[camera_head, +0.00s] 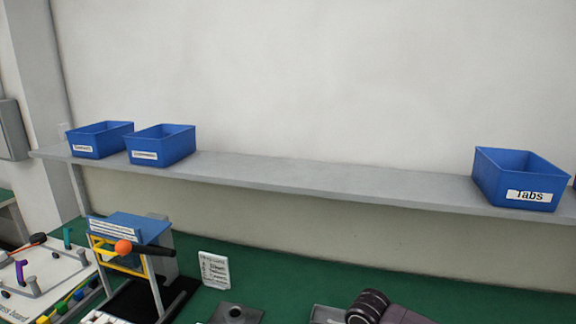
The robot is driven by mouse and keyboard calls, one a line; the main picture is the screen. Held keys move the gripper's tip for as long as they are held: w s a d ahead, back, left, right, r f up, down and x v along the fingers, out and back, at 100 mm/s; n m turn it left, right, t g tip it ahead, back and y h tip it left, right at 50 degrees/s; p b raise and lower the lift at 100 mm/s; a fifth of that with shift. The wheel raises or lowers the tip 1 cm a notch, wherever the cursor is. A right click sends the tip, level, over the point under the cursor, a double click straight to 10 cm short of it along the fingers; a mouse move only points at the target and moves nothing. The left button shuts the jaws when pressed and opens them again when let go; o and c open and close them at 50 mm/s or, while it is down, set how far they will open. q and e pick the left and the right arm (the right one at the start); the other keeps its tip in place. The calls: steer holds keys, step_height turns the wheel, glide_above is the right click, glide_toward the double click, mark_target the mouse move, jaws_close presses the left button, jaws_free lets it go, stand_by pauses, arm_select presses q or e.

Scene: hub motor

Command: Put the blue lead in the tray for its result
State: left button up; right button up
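I cannot clearly make out a blue lead. A white board (60,277) at the lower left carries pegs, a purple piece (20,272) and a row of small coloured blocks along its edge, including a blue block (79,295). Whether a lead runs to that block is too small to tell. A grey tray-like piece (222,314) and another grey edge (322,315) show at the bottom, mostly cut off by the frame. Neither of my grippers can be made out.
A grey shelf (300,178) holds two blue bins (100,140) (162,146) at left and a "Tabs" bin (520,180) at right. A lever fixture (140,255) with an orange knob and a white card (214,270) stand on the green table (290,270). A dark ribbed object (368,305) lies low centre.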

steer(key=shift+r, duration=0.1)
arm_select(q)
steer(key=shift+s, duration=0.6)
arm_select(e)
steer(key=shift+s, duration=0.1)
arm_select(q)
steer(key=shift+w+f, duration=0.1)
steer(key=shift+w, duration=0.05)
steer(key=shift+w+f, duration=0.1)
steer(key=shift+w, duration=0.35)
arm_select(e)
steer(key=shift+f, duration=0.25)
arm_select(q)
steer(key=shift+s+f+b, duration=0.15)
steer(key=shift+f+b, duration=0.35)
steer(key=shift+b, duration=0.2)
arm_select(e)
steer(key=shift+f, duration=0.35)
arm_select(q)
steer(key=shift+f, duration=0.2)
arm_select(e)
steer(key=shift+c, duration=0.6)
steer(key=c, duration=1.6)
steer(key=shift+o, duration=0.2)
